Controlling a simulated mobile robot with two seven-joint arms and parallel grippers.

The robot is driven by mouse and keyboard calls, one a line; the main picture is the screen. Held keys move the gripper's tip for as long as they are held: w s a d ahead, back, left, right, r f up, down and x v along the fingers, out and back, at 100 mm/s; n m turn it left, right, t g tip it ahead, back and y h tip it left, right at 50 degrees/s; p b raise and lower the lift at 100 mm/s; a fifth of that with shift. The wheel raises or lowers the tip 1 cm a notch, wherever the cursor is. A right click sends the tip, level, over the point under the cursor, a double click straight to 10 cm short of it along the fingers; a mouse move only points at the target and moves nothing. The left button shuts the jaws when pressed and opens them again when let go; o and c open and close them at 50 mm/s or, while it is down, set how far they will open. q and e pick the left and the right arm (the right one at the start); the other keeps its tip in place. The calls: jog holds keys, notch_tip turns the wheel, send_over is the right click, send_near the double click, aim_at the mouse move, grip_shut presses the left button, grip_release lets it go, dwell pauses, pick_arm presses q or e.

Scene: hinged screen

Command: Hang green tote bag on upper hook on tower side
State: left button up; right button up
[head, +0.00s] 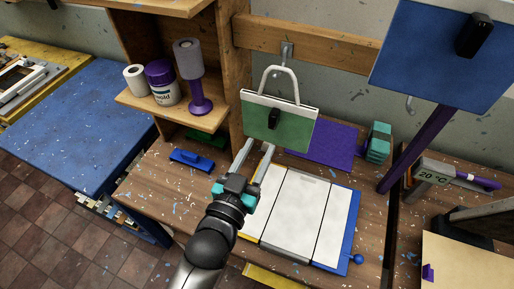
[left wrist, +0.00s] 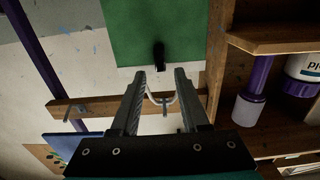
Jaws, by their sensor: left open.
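The green tote bag (head: 290,134) has a white handle and a black clip on its front. It is upright above the bench, close to the wall. The handle loop reaches up to a metal hook (head: 287,50) on the wooden rail beside the shelf tower (head: 236,100). The handle looks hung on this hook, but the exact contact is too small to tell. In the left wrist view the bag (left wrist: 128,35) is upside down, with the hook (left wrist: 165,108) beyond my fingers. My left gripper (head: 259,145) is open and empty, with its fingertips near the bag. My right gripper is out of view.
A blue panel (head: 425,60) on a purple post stands at the right. A white hinged screen (head: 300,210) lies on the bench. The tower shelf holds a white roll, a jar (head: 162,82) and a purple stand. Another hook (head: 408,103) shows on the wall.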

aim_at(272, 124)
pick_arm(q)
jog(key=b+x, duration=0.3)
jog(key=x, duration=0.5)
jog(key=shift+w+b, duration=0.1)
jog(key=shift+b, duration=0.3)
jog(key=shift+c, duration=1.4)
jog(key=shift+r, duration=0.1)
grip_shut()
